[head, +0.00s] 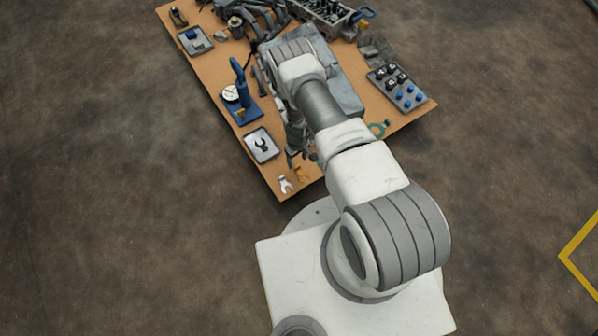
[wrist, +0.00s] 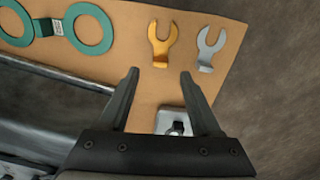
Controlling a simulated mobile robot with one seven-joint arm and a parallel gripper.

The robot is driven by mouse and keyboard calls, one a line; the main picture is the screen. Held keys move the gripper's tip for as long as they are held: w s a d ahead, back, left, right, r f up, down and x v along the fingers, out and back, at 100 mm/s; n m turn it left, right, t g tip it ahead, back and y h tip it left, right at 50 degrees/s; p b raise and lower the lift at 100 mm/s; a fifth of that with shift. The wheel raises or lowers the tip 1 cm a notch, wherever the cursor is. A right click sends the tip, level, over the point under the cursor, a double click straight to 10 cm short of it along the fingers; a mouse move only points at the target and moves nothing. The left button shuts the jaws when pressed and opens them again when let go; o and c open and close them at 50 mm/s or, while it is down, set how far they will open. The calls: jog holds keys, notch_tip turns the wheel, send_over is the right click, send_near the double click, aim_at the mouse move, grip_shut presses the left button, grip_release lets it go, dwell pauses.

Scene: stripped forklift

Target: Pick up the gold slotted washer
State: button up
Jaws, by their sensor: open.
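The gold slotted washer (wrist: 161,43) lies flat on the tan board in the wrist view, its slot toward the top of the picture and a small bent tab at its lower end. In the head view the washer (head: 301,174) shows small near the board's front corner. My gripper (wrist: 160,75) is open and empty. In the wrist view its two fingertips stand below the washer, one to either side of its line, and the washer is outside the jaws. In the head view my arm partly covers the gripper (head: 293,155).
A silver slotted washer (wrist: 209,49) lies right beside the gold one. A green double ring (wrist: 62,30) lies to the left. A tray with a dark forked piece (head: 262,145) is near the board's left edge.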

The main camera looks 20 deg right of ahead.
aim_at(298, 168)
notch_tip(298, 168, down, 5)
jog(key=shift+s+r+b, duration=0.1)
jog(key=shift+s+b, duration=0.05)
jog(key=shift+b, duration=0.95)
grip_shut()
